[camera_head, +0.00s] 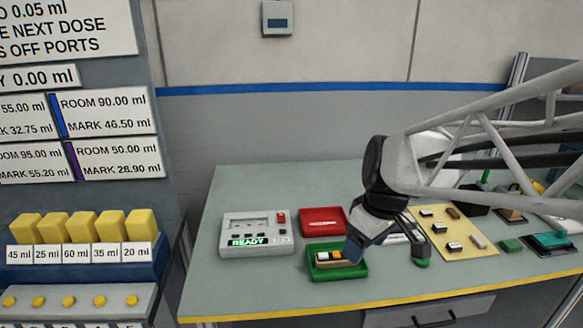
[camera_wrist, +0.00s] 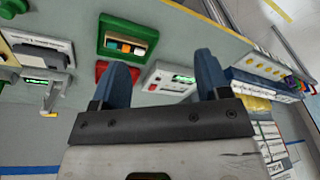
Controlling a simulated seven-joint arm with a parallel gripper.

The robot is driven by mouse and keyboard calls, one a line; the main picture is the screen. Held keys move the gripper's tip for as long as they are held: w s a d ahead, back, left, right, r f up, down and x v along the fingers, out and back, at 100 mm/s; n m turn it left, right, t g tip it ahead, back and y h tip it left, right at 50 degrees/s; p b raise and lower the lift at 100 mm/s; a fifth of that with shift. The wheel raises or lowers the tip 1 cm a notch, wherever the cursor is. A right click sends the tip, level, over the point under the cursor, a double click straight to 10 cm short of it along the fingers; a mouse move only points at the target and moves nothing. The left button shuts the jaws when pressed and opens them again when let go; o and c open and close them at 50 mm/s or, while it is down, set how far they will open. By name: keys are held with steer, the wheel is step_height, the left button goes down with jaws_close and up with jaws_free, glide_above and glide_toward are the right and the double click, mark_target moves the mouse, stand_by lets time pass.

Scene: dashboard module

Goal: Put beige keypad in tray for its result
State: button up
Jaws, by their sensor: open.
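In the wrist view the green tray (camera_wrist: 105,27) shows at the upper left, with the blocks (camera_wrist: 124,46) inside. A red tray (camera_head: 323,221) lies behind it. I cannot tell for sure which small block is the beige keypad. My gripper (camera_head: 388,250) is open, just right of the green tray, with one finger overlapping its right edge in the head view. Nothing shows between the fingers in the wrist view (camera_wrist: 163,66).
A white device reading READY (camera_head: 257,234) stands left of the trays. A yellow mat (camera_head: 470,246) with several small modules lies right of my gripper. More devices (camera_head: 552,243) crowd the far right. The strip of table in front is clear.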

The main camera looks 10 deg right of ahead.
steer(key=s+m+t+h, duration=0.1)
steer(key=s+m, duration=0.6)
steer(key=s, duration=0.4)
steer(key=shift+s+a+r+h, duration=0.3)
steer(key=shift+a+r+h, duration=0.05)
steer(key=shift+a+h, duration=0.05)
stand_by(0.7)
